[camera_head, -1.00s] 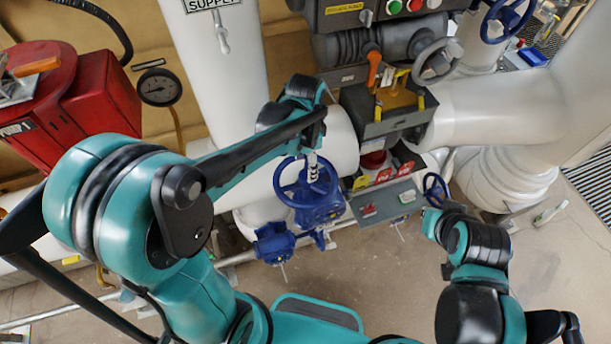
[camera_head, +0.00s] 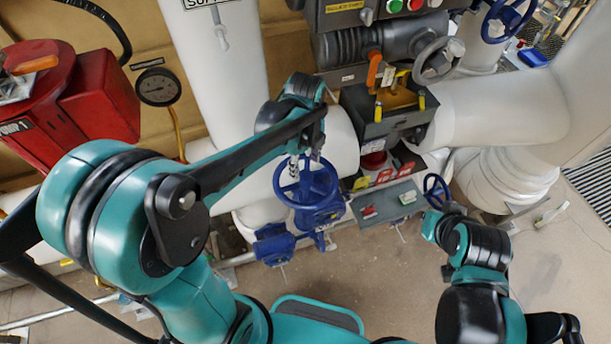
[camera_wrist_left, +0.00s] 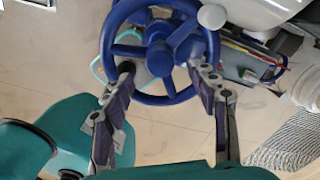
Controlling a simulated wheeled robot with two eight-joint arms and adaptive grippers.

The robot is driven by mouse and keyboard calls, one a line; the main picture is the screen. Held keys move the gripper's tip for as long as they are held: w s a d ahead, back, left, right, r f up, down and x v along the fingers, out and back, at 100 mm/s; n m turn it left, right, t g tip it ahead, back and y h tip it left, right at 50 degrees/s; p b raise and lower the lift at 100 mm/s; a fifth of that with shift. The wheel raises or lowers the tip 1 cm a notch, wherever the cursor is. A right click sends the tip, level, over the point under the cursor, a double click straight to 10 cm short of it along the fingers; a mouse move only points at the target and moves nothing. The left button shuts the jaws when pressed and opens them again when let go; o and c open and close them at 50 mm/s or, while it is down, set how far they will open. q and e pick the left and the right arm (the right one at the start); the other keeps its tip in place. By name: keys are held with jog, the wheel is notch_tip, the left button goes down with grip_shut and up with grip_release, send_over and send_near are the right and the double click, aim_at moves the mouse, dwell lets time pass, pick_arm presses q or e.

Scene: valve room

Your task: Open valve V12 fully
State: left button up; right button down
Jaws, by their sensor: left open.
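A blue handwheel valve (camera_head: 318,196) stands below the large white pipe at the middle of the head view. No V12 tag is readable on it. Its spoked wheel also fills the top middle of the left wrist view (camera_wrist_left: 165,99). My left gripper (camera_head: 306,162) is at the wheel's upper side, pointing down. In the left wrist view my left gripper (camera_wrist_left: 163,70) is open, with its two fingertips apart and overlapping the wheel left and right of the hub. Whether they touch it I cannot tell. My right arm is at the right of the head view; its gripper does not show.
A smaller blue handwheel (camera_head: 436,189) is by my right arm. A red cabinet (camera_head: 105,100) and gauge (camera_head: 158,87) are left.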

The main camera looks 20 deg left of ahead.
aim_at(305, 175)
pick_arm(q)
jog(key=m, duration=0.8)
jog(key=shift+f+b, duration=0.1)
jog(key=shift+b, duration=0.2)
notch_tip(305, 175, down, 6)
jog(key=b, duration=0.5)
jog(key=shift+f, duration=0.2)
jog(key=shift+o, duration=0.3)
